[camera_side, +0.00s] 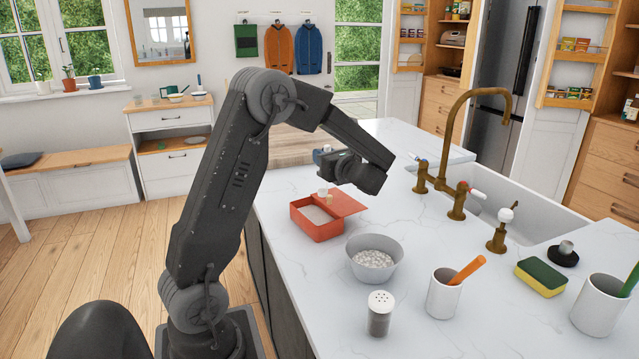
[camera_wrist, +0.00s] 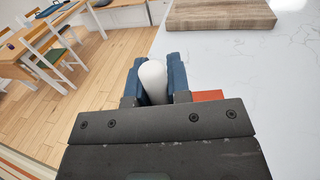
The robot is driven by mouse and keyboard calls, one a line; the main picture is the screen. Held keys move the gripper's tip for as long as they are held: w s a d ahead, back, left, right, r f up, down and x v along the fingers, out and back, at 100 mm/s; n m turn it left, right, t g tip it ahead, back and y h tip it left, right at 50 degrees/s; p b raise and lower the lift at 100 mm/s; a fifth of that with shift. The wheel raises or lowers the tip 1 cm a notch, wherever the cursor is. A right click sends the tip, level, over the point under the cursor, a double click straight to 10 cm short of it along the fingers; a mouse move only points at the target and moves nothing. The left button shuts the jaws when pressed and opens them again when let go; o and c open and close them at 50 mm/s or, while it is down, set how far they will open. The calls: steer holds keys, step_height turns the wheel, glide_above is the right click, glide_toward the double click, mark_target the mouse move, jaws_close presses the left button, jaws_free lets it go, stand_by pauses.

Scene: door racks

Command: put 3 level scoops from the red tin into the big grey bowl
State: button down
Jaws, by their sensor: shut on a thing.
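The red tin (camera_side: 318,232) stands on the white counter with its lid (camera_side: 336,203) open and pale powder (camera_side: 314,214) inside. The big grey bowl (camera_side: 372,270) stands in front of it to the right and holds white lumpy contents (camera_side: 373,258). My gripper (camera_side: 325,160) is above the back of the tin. Its blue fingers are shut on a white rounded handle in the wrist view (camera_wrist: 154,82). A small pale scoop (camera_side: 323,193) shows below the gripper, over the tin. Whether the scoop holds powder is too small to tell. In the wrist view, a red corner of the tin (camera_wrist: 208,96) shows.
A shaker (camera_side: 380,315), a white cup with an orange handle (camera_side: 444,293) and a sponge (camera_side: 540,277) stand near the front. The sink and brass tap (camera_side: 455,150) are to the right. A wooden board (camera_wrist: 220,14) lies behind the tin.

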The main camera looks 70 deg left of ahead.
steer(key=w+d+r+m+t, duration=0.3)
steer(key=d+t, duration=0.1)
steer(key=d, duration=0.6)
steer(key=w+d+r+m+t, duration=0.25)
steer(key=d+t, duration=0.25)
steer(key=d, duration=0.5)
steer(key=s+a+f+n, duration=0.2)
steer(key=s+f+n, duration=0.6)
steer(key=n, duration=0.9)
steer(key=shift+s+f+n, duration=0.1)
steer(key=shift+f+n, duration=0.8)
steer(key=shift+n, duration=0.75)
steer(key=shift+s+f+n, duration=0.1)
steer(key=shift+f+n, duration=0.85)
steer(key=shift+n, duration=0.7)
steer(key=shift+f+n, duration=0.9)
steer(key=shift+n, duration=0.75)
